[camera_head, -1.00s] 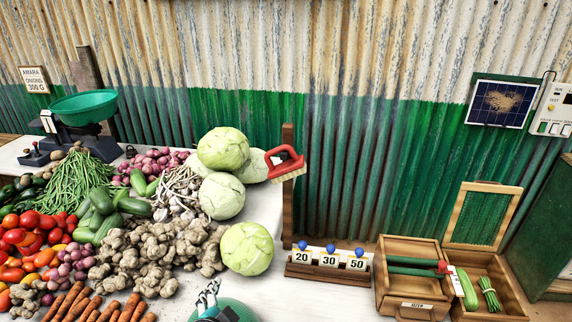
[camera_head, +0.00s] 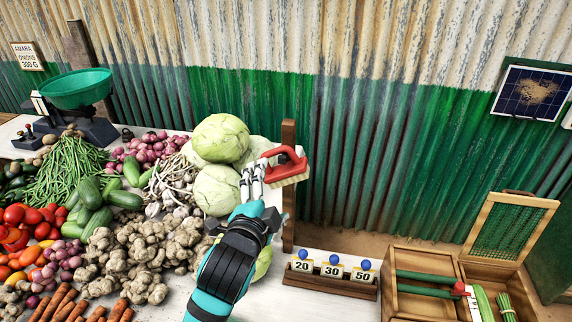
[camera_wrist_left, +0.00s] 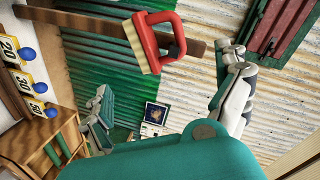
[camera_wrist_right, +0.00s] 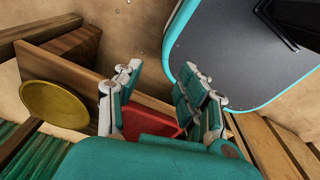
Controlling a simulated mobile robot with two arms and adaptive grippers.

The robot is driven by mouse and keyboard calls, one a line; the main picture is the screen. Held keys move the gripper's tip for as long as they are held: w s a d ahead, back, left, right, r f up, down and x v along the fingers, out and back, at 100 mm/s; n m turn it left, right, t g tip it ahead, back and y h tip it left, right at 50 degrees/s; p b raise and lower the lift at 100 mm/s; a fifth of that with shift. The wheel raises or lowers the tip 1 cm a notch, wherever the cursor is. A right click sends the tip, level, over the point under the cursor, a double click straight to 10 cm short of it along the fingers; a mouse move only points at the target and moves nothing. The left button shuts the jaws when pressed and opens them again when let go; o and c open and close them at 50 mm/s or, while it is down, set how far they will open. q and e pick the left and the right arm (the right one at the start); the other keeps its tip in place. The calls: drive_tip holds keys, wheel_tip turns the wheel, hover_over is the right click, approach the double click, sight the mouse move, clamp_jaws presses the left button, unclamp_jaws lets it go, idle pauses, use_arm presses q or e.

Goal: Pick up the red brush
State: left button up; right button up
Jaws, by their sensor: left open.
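The red brush (camera_head: 285,163) has a looped red handle and pale bristles, and shows at the wooden post beside the cabbages. My left gripper (camera_head: 253,178) is open and empty, just left of the brush and slightly lower in the head view. In the left wrist view the brush (camera_wrist_left: 152,45) shows ahead between the spread fingers (camera_wrist_left: 170,95), apart from them. My right gripper (camera_wrist_right: 160,97) shows only in the right wrist view, with its fingers apart and a red surface behind them.
The wooden post (camera_head: 288,205) stands at the brush. Cabbages (camera_head: 219,139) lie close left of my left gripper. The number block rack (camera_head: 331,283) and wooden crates (camera_head: 422,255) are at the right. A corrugated wall (camera_head: 400,140) stands behind.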

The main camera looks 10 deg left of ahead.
use_arm(q)
drive_tip(key=p, duration=0.1)
approach(287, 169)
drive_tip(key=w, duration=0.3)
drive_tip(key=w+p, duration=0.1)
drive_tip(key=w, duration=0.3)
drive_tip(key=w+p, duration=0.1)
drive_tip(key=w, duration=0.1)
drive_tip(key=shift+w+d+f+p, duration=0.1)
drive_tip(key=shift+w+f+p, duration=0.15)
drive_tip(key=shift+w+p, duration=0.05)
drive_tip(key=shift+w+f, duration=0.15)
drive_tip(key=shift+w, duration=0.1)
use_arm(e)
drive_tip(key=r, duration=0.4)
drive_tip(key=shift+s, duration=0.4)
use_arm(q)
drive_tip(key=shift+s, duration=0.1)
drive_tip(key=shift+c, duration=0.4)
